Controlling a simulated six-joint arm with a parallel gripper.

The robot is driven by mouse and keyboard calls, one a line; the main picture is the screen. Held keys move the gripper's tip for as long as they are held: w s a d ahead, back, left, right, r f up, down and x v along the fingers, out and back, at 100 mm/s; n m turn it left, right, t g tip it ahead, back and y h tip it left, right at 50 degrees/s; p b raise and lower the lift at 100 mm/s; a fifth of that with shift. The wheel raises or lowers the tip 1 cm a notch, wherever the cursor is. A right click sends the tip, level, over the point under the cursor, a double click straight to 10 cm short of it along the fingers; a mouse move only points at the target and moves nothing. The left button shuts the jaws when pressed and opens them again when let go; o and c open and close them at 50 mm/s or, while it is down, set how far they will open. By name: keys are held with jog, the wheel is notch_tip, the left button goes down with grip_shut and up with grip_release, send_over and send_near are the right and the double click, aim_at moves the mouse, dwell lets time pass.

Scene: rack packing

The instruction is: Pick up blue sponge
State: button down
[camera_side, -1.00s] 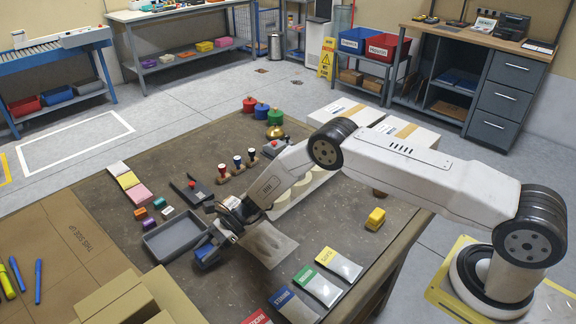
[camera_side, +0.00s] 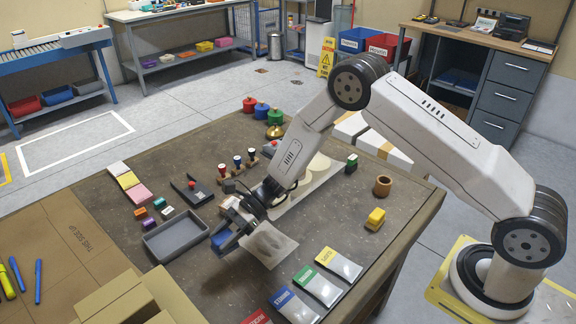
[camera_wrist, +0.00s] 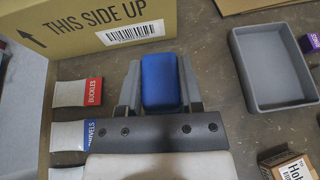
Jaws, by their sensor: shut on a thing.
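The blue sponge (camera_wrist: 161,80) is a small rounded block between the two fingers of my gripper (camera_wrist: 160,85) in the wrist view. The fingers are shut on it from both sides. In the side view the sponge (camera_side: 222,238) shows at the tip of my gripper (camera_side: 228,238), over the table to the right of the grey tray. I cannot tell exactly how high it is above the table.
The empty grey tray (camera_side: 198,232) lies left of my gripper, and a clear bag (camera_side: 272,236) lies to its right. Labelled bags, including a green-topped one (camera_side: 318,286), line the front edge. A yellow block (camera_side: 375,218) and a brown cup (camera_side: 383,186) stand at right. A cardboard box (camera_wrist: 110,60) is in the wrist view.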

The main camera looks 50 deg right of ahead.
jog(key=s+d+r, duration=0.2)
jog(key=s+r, duration=0.1)
jog(key=s, duration=0.3)
jog(key=shift+s+d, duration=0.15)
jog(key=shift+s, duration=0.15)
jog(key=shift+r, duration=0.1)
dwell(0.4)
